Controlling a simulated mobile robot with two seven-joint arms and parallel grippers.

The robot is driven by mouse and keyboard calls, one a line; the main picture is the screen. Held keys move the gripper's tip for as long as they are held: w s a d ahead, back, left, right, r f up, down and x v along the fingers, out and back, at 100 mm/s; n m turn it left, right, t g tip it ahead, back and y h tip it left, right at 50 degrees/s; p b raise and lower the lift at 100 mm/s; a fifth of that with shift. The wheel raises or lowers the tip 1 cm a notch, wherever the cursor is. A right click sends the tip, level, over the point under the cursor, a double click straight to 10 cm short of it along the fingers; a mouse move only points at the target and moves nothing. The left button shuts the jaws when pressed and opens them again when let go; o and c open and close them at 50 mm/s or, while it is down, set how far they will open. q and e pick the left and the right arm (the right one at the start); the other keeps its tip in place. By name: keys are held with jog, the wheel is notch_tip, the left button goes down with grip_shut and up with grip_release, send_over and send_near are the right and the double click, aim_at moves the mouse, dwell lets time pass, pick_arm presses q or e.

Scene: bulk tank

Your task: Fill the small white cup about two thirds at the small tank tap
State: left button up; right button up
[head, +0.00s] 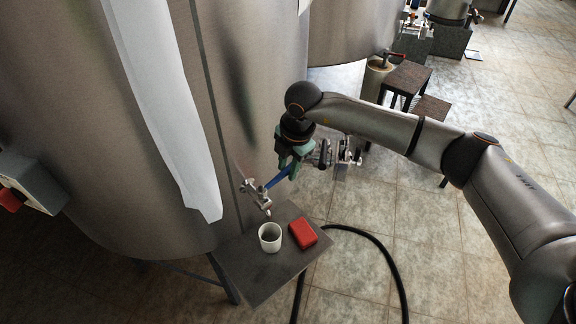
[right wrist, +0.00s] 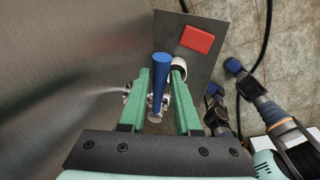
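The small white cup (head: 270,238) stands upright on a small dark shelf (head: 262,280) beside the tank, just below and in front of the tap spout. The small tank tap (head: 258,199) is metal with a blue lever (head: 279,178). My right gripper (head: 287,168), with green fingers, is at the lever's outer end. In the right wrist view the open fingers (right wrist: 161,78) lie on either side of the blue lever (right wrist: 160,75). The cup (right wrist: 179,66) is partly hidden behind a finger there. My left gripper is not in view.
A red box (head: 303,235) lies on the shelf right of the cup. The big steel tank (head: 255,90) fills the left, with a white strip (head: 165,100) down it. A metal fitting (head: 347,155) stands right of my gripper. A black hose (head: 385,262) runs over the tiled floor.

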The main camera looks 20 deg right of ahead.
grip_shut()
dwell(1.0)
